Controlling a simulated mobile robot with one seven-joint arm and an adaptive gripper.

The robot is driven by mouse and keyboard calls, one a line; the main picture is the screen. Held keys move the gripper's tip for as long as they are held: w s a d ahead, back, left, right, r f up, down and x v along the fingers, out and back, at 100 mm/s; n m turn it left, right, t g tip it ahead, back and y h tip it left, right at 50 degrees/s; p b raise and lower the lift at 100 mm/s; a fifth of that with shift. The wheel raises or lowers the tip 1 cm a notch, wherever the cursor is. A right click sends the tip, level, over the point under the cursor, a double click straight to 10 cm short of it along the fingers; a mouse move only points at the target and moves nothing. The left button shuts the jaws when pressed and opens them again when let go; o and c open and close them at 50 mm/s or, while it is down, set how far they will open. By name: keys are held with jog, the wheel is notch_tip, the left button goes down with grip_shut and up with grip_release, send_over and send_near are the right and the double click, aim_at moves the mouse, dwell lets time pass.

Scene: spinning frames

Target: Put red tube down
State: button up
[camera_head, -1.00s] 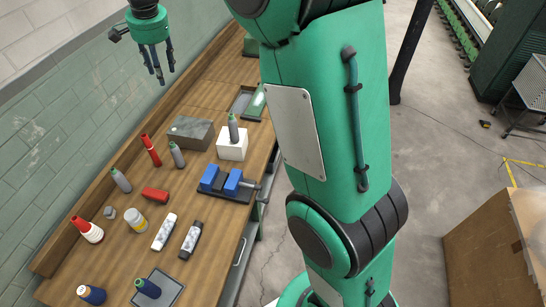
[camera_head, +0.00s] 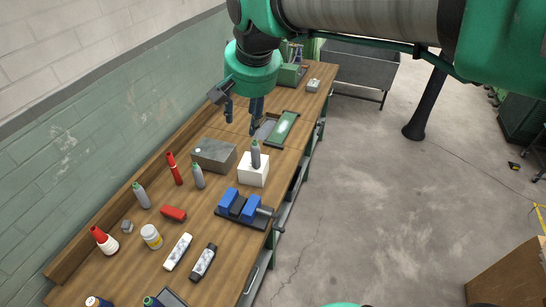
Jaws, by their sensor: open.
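The red tube (camera_head: 175,170) stands on the wooden bench (camera_head: 135,265), close to the wall-side ledge. A grey bottle with a green cap (camera_head: 198,176) stands just to its right. My gripper (camera_head: 242,122) is above the far part of the bench, up and to the right of the red tube and apart from it. Its fingers point down and are spread, with nothing seen between them.
A grey box (camera_head: 214,155) and a white block (camera_head: 253,171) with a grey bottle (camera_head: 255,154) on it are below my gripper.

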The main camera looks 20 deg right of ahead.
jog(key=s+d+f+n, duration=0.1)
jog(key=s+f+n, duration=0.1)
jog(key=s, duration=0.7)
jog(key=s+d+f+n+t, duration=0.1)
jog(key=s+f, duration=0.4)
jog(key=s, duration=0.5)
jog(key=shift+s+d+f+n, duration=0.15)
jog(key=shift+d+f+n, duration=0.1)
jog(key=shift+d+n, duration=0.35)
notch_tip(320, 180, down, 16)
jog(key=b, duration=1.6)
jog(key=shift+f+b, duration=0.25)
jog(key=shift+b, duration=0.05)
